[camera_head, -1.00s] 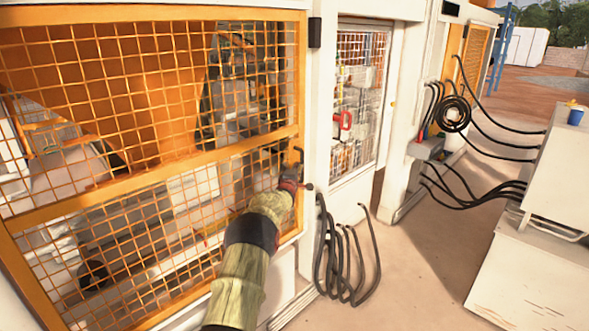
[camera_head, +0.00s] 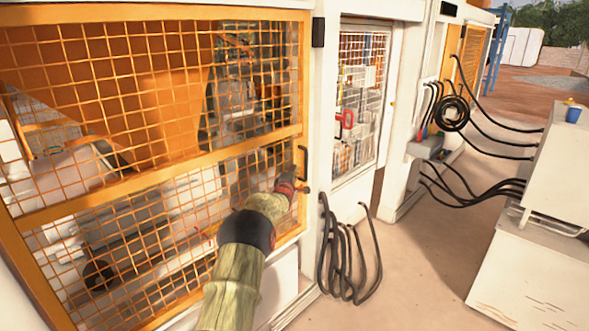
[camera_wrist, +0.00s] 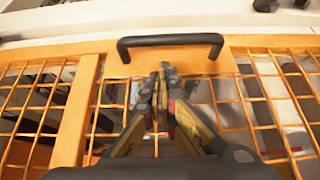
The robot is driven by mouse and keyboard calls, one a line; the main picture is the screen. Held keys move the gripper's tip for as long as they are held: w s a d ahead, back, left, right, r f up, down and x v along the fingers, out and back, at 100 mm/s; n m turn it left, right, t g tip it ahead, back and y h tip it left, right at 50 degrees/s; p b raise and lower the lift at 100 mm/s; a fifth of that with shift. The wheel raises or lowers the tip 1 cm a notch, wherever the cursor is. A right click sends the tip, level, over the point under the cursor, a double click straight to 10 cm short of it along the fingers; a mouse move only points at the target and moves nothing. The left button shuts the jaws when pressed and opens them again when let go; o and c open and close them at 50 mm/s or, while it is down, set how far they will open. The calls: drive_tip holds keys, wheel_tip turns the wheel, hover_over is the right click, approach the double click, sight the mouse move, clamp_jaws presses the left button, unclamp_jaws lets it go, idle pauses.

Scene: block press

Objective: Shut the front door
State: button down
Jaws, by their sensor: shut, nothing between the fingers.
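The front door (camera_head: 150,186) is a large orange frame with orange wire mesh, at the left in the head view. Its right edge lies close along the white post (camera_head: 314,110); I cannot tell whether a small gap remains. The black bar handle (camera_head: 304,162) is on the door's right side, and it shows whole in the wrist view (camera_wrist: 170,41). My gripper (camera_head: 292,183) is at the door's right side, just below the handle. In the wrist view its fingertips (camera_wrist: 164,72) are together and empty, in front of the orange frame below the handle. Contact with the door cannot be told.
Black hoses (camera_head: 345,255) hang by the post, right of my arm. A second mesh door (camera_head: 358,100) with a red handle stands further right. Sandy floor between is clear.

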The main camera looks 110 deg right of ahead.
drive_tip(key=v, duration=0.8)
drive_tip(key=shift+w+p, duration=0.25)
drive_tip(key=shift+p, duration=0.2)
drive_tip(key=shift+a, duration=0.1)
